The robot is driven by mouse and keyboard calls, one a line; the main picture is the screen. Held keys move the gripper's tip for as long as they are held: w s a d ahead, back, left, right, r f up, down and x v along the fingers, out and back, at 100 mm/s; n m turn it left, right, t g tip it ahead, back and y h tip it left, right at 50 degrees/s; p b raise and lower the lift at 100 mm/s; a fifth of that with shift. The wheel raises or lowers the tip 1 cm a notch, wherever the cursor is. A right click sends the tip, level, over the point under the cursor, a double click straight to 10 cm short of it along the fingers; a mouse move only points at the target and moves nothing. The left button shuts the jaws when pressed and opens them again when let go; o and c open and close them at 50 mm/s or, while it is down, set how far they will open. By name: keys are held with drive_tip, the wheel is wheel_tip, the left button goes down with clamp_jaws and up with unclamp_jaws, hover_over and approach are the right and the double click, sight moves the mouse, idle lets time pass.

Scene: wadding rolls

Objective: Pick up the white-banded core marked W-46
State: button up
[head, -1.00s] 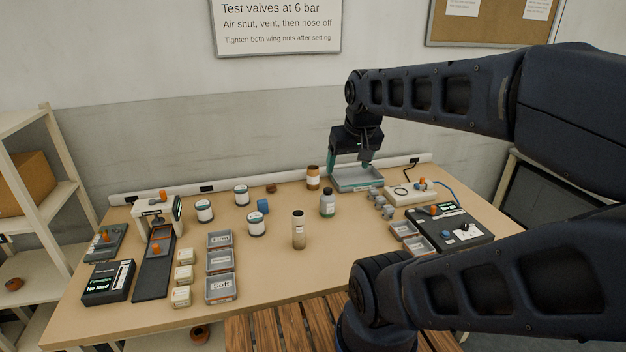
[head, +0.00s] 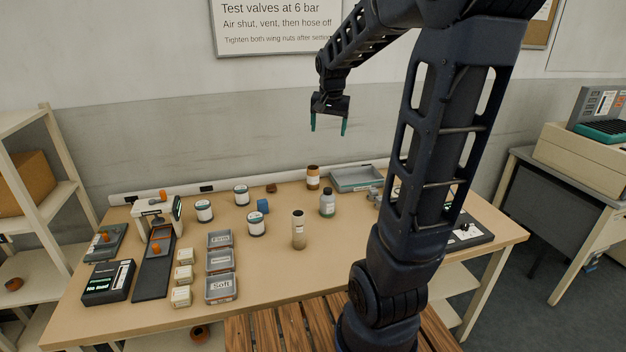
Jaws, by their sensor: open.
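No marking W-46 can be read at this size. Several short white-wrapped cylinders with dark ends stand at the left middle of the table: one at left (head: 204,211), one further back (head: 241,195) and one nearer (head: 256,222). A taller tan cylinder with a pale upper part (head: 298,230) stands upright near the table's middle. A brown jar with a white band (head: 313,178) stands at the back. I cannot tell which is the named core. My gripper (head: 328,127) is open and empty, fingers down, high above the table's back edge, apart from everything.
A grey-green bottle (head: 327,203) stands right of the tall cylinder. Labelled grey trays (head: 221,288) and small pale boxes (head: 181,297) line the left front. My arm hides the table's right part.

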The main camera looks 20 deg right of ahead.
drive_tip(key=w+f+m, duration=0.2)
drive_tip(key=w+f, duration=0.2)
drive_tip(key=w, duration=0.6)
drive_tip(key=m+g+h, duration=0.2)
drive_tip(key=m, duration=0.3)
hover_over(314, 175)
drive_tip(key=w+a, duration=0.2)
wheel_tip(314, 175, down, 22)
drive_tip(key=x, duration=1.1)
drive_tip(key=shift+s+d+f, duration=0.1)
drive_tip(key=shift+d, duration=0.05)
drive_tip(key=c, duration=1.1)
drive_tip(key=shift+o, duration=0.2)
